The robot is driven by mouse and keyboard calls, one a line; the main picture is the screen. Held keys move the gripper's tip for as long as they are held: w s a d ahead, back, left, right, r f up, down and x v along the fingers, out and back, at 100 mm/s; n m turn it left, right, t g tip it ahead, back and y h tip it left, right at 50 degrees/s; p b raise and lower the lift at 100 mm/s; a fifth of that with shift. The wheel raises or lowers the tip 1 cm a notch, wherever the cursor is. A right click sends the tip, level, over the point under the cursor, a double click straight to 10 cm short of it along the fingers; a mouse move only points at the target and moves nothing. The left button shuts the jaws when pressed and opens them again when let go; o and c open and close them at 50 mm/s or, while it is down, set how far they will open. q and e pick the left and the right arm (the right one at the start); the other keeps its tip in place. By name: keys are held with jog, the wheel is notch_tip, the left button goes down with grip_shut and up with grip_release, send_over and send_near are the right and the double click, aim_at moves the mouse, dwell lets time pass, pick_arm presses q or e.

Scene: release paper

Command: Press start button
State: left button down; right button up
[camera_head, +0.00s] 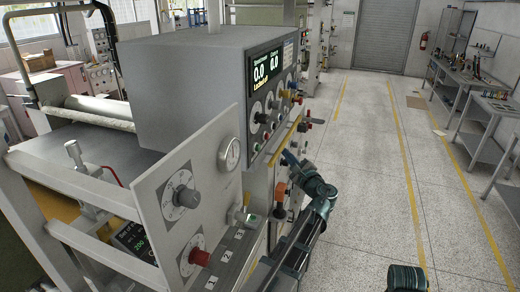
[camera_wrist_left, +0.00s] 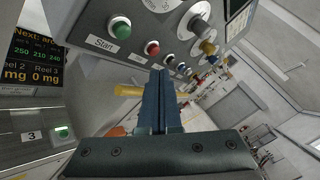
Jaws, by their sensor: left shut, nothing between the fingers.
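The start button is a green round button (camera_wrist_left: 120,28) on a grey panel, with a "Start" label (camera_wrist_left: 101,43) beside it, in the left wrist view. My left gripper (camera_wrist_left: 161,73) is shut and empty, its fingertips below and to the right of the green button in that view and apart from it. In the head view my left gripper (camera_head: 287,156) is beside the machine's control panel, below the display box (camera_head: 205,85). I cannot make out the start button clearly in the head view. My right gripper is not in view.
A red button (camera_wrist_left: 152,48) and several knobs sit along the same panel. Another green button (camera_wrist_left: 62,133) is by a "3" label. A yellow handle (camera_wrist_left: 128,91) sticks out near my fingers. The aisle floor (camera_head: 365,140) to the right is clear.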

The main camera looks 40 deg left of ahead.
pick_arm(q)
jog(key=s+a, duration=0.1)
jog(key=a, duration=0.5)
jog(key=shift+s+a, duration=0.2)
jog(key=shift+s, duration=0.05)
jog(key=shift+a, duration=0.15)
dwell(1.8)
jog(key=shift+s+a, duration=0.1)
jog(key=shift+a, duration=0.15)
jog(key=shift+s+a, duration=0.15)
jog(key=shift+a, duration=0.3)
dwell(0.8)
jog(key=shift+d, duration=0.15)
jog(key=shift+w+d, duration=0.2)
jog(key=shift+d, duration=0.5)
jog(key=d, duration=0.2)
jog(key=w+d, duration=0.1)
jog(key=d, duration=0.2)
jog(key=shift+w, duration=0.1)
dwell(0.4)
